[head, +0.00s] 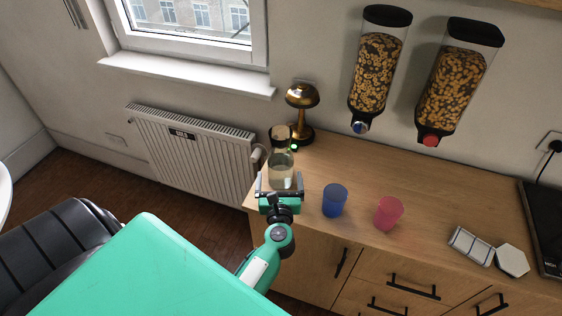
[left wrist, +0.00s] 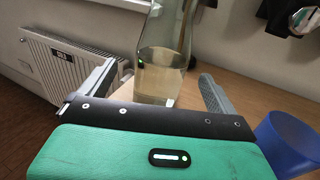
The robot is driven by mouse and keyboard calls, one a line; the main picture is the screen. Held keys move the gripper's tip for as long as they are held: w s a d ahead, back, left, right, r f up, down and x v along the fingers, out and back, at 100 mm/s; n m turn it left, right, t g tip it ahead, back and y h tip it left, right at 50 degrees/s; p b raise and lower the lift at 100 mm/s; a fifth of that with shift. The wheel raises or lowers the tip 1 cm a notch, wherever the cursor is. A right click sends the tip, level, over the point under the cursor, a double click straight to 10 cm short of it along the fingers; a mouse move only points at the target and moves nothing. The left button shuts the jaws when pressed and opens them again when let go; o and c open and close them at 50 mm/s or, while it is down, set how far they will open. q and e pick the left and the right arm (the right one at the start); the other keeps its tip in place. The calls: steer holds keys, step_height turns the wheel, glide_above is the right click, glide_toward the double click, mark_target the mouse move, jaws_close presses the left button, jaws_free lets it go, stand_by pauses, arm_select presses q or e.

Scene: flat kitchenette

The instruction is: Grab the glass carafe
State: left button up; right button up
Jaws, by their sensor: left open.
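The glass carafe (head: 281,168) stands upright on the wooden counter near its left end, partly filled with clear liquid. In the left wrist view the carafe (left wrist: 163,58) is straight ahead, between the lines of the two fingers, with its top cut off by the frame. My left gripper (head: 279,188) is open at the near side of the carafe. In the left wrist view the fingers of my left gripper (left wrist: 158,88) are spread on either side of the carafe's lower body. I cannot tell whether they touch it. My right gripper is not in view.
A blue cup (head: 334,201) stands close to the right of my left gripper, with a pink cup (head: 388,212) beyond it. A gold lamp (head: 302,100) stands behind the carafe. Two cereal dispensers (head: 377,70) hang on the wall. A radiator (head: 190,145) is at left.

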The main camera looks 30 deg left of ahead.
mark_target(281, 172)
arm_select(q)
steer(key=shift+x, duration=1.15)
steer(key=p+x, duration=0.2)
steer(key=x, duration=0.2)
steer(key=shift+w+d+f, duration=0.1)
steer(key=shift+d, duration=0.1)
steer(key=shift+w+a+f, duration=0.2)
steer(key=shift+w+a, duration=0.15)
steer(key=shift+w, duration=0.1)
steer(key=c, duration=1.6)
steer(key=shift+r, duration=0.1)
steer(key=shift+c, duration=0.5)
steer(key=shift+r, duration=0.1)
step_height(281, 172, up, 20)
steer(key=p, duration=0.3)
